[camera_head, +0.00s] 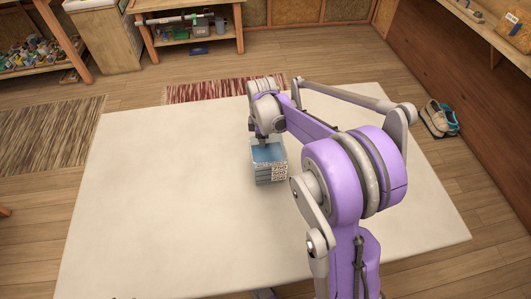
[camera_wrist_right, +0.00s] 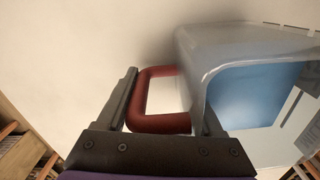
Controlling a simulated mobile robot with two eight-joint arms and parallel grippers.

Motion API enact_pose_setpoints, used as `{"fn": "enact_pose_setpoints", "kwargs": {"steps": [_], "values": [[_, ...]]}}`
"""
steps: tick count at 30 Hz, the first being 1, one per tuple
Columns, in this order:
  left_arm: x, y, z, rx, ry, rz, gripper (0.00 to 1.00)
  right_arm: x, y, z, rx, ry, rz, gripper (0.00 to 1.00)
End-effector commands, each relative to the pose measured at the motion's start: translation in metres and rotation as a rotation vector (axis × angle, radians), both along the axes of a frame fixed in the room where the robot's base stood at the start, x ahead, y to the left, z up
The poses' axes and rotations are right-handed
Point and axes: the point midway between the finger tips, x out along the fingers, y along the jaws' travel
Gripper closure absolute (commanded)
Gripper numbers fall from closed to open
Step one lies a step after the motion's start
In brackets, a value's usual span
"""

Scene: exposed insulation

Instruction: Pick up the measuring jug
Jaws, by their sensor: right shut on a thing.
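The measuring jug (camera_head: 268,172) is a pale grey, see-through vessel with a blue inside and dark markings on its front. It is upright at the middle of the white table (camera_head: 170,180). My right gripper (camera_head: 262,138) reaches down to its far side. In the right wrist view the jug (camera_wrist_right: 240,55) is at the right, with its red handle (camera_wrist_right: 150,122) between the two fingers of my right gripper (camera_wrist_right: 165,105). The gripper is shut on the jug at its handle. I cannot tell whether the jug's base touches the table. My left gripper is not in view.
The table around the jug is clear. Beyond it are a striped rug (camera_head: 215,90), a wooden shelf (camera_head: 190,38) with tools and a rack of small items (camera_head: 35,55). Shoes (camera_head: 438,118) stand on the floor at the right.

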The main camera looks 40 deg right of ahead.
Motion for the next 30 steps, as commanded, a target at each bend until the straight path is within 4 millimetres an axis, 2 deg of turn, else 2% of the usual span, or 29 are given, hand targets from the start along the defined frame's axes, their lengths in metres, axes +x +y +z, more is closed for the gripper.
{"fn": "enact_pose_setpoints", "kwargs": {"steps": [5, 18, 24, 30], "values": [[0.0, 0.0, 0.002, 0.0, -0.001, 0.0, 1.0, 0.0, 0.0, 0.013, 0.001, 0.001, 0.0, 1.0], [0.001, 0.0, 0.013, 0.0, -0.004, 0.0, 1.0, 0.0, 0.0, 0.087, 0.001, 0.001, 0.0, 1.0], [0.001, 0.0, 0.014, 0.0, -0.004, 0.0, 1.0, 0.0, 0.0, 0.1, 0.001, 0.001, 0.0, 1.0], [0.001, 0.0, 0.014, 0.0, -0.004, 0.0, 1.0, 0.0, 0.0, 0.101, 0.001, 0.001, 0.0, 1.0]]}}
